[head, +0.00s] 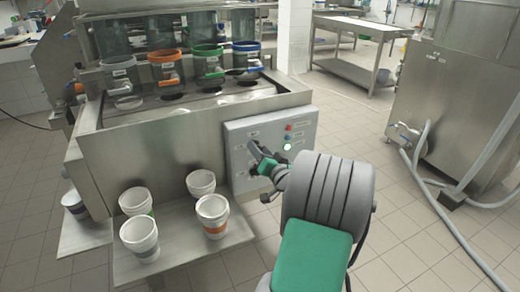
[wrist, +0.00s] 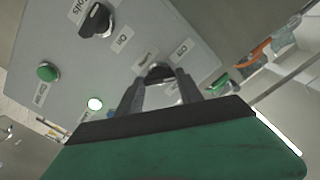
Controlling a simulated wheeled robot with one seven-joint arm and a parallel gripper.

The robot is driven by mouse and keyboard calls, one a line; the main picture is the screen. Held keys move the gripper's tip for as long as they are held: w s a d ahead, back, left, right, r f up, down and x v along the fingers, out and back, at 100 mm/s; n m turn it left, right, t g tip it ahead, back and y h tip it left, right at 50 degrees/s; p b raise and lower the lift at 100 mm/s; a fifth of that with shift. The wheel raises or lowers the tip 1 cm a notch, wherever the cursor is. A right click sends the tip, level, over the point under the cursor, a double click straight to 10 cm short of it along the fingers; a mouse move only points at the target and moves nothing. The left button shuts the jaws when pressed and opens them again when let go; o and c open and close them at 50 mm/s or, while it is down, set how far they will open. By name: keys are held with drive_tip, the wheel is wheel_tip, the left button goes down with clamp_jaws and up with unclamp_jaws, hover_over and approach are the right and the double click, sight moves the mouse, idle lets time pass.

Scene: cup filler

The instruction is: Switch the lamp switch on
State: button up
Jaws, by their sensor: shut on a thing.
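A grey control panel (head: 240,133) is on the front of the steel machine. My gripper (head: 257,153) is at the panel's face, and its two fingers also show in the wrist view (wrist: 161,88). They are shut on a dark rotary switch (wrist: 160,71), which is partly hidden between them. Labels beside it seem to read "On" and "Off", but I cannot read its name or its setting clearly. A second black knob (wrist: 97,20) is apart from the fingers. A round light (wrist: 95,104) on the panel glows, and it also shows in the head view (head: 287,147).
A green button (wrist: 48,72) is on the panel near the light. Several stacked white cups (head: 140,235) stand on a steel shelf (head: 180,243) below and left of my gripper. A steel cabinet (head: 445,95) with hoses is at right. Tiled floor (head: 400,225) is open between.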

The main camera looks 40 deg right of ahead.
drive_tip(key=m+p, duration=0.5)
drive_tip(key=m, duration=0.6)
drive_tip(key=shift+p, duration=0.3)
drive_tip(key=shift+f, duration=0.1)
drive_tip(key=o, duration=1.4)
drive_tip(key=shift+s, duration=0.15)
drive_tip(key=v, duration=0.7)
drive_tip(key=shift+s+a, duration=0.15)
drive_tip(key=shift+s, duration=0.15)
